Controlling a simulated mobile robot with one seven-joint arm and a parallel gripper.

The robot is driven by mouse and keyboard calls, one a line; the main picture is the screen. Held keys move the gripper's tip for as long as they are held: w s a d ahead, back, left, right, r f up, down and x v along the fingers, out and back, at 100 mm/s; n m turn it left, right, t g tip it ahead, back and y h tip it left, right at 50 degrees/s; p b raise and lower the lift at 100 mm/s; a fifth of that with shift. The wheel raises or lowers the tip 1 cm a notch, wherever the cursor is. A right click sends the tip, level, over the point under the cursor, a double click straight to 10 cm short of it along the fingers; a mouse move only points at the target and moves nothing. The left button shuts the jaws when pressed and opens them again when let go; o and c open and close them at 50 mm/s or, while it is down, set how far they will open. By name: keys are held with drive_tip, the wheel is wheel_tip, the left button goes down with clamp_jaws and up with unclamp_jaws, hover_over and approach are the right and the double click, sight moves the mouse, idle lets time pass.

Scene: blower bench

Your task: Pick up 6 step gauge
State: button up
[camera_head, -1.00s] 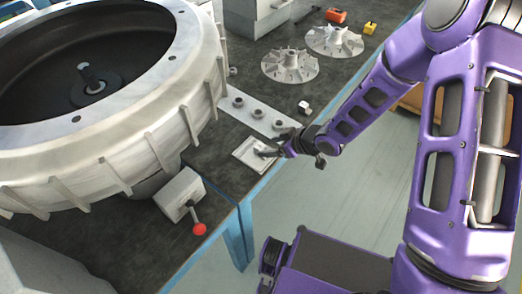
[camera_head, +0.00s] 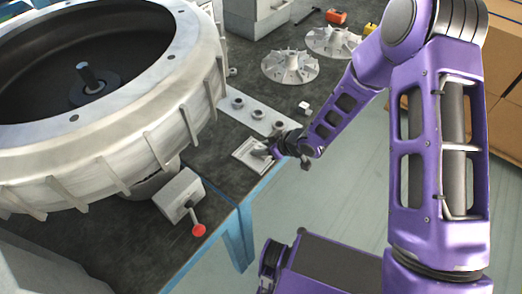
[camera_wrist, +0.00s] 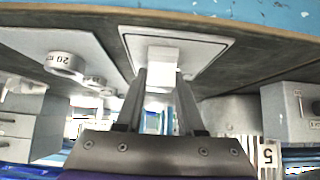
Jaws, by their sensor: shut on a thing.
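A small pale block with a stepped outline, taken as the step gauge (camera_wrist: 163,53), sits between the fingertips of my gripper (camera_wrist: 160,78) in the wrist view. No number on it is readable. My gripper is shut on it, just over a square pale tray (camera_wrist: 128,50). In the head view my gripper (camera_head: 264,150) is low over the same tray (camera_head: 241,152) near the bench's front edge. The block is hidden there by the fingers.
A strip with several rings (camera_head: 257,112) lies behind the tray. A white nut-like piece (camera_head: 304,105) and two finned rotors (camera_head: 290,66) stand farther back. A large round housing (camera_head: 165,110) and a red-knobbed lever box (camera_head: 178,193) are at the left.

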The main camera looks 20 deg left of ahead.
clamp_jaws()
drive_tip(key=shift+r, duration=0.1)
